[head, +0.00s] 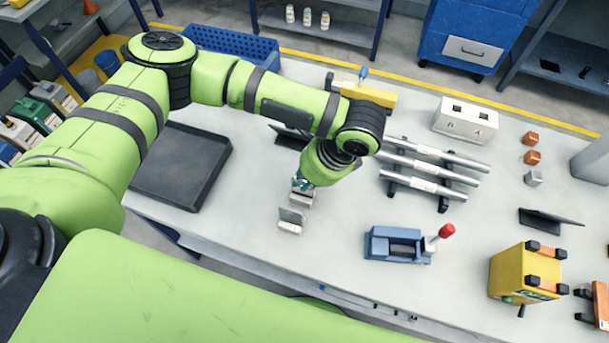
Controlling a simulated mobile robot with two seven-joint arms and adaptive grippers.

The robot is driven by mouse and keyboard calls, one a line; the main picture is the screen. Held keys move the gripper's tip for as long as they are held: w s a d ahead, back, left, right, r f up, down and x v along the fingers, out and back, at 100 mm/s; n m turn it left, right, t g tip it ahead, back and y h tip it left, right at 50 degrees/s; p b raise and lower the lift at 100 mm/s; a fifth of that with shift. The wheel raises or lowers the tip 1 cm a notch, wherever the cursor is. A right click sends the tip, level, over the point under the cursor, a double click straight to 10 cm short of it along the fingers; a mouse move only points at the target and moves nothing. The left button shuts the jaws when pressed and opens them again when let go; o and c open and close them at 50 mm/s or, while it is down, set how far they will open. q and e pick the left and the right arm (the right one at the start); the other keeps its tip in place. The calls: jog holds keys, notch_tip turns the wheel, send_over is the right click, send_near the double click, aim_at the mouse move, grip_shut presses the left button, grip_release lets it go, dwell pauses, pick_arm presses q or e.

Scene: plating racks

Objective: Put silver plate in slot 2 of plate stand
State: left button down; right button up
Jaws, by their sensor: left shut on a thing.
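My left gripper (302,184) points down over the middle of the table, below my green arm. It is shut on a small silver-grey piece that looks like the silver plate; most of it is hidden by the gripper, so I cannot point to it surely. Just in front of the gripper stands a small light grey block (290,228) with a grey plate (291,215) upright on it; this may be part of the plate stand. I cannot make out its slot numbers or whether the held piece touches it. My right gripper is not in view.
A black tray (183,168) lies at the left. Metal bars on a black rack (430,172), a blue fixture with a red-knobbed lever (398,245), a white box (465,120) and a yellow box (522,272) stand to the right. The table's front is mostly clear.

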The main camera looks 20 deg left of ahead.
pick_arm(q)
jog(key=shift+f, duration=0.1)
jog(key=c, duration=1.4)
grip_release()
jog(key=shift+o, duration=0.2)
jog(key=b+v, duration=0.2)
jog(key=v, duration=1)
jog(key=shift+b, duration=0.35)
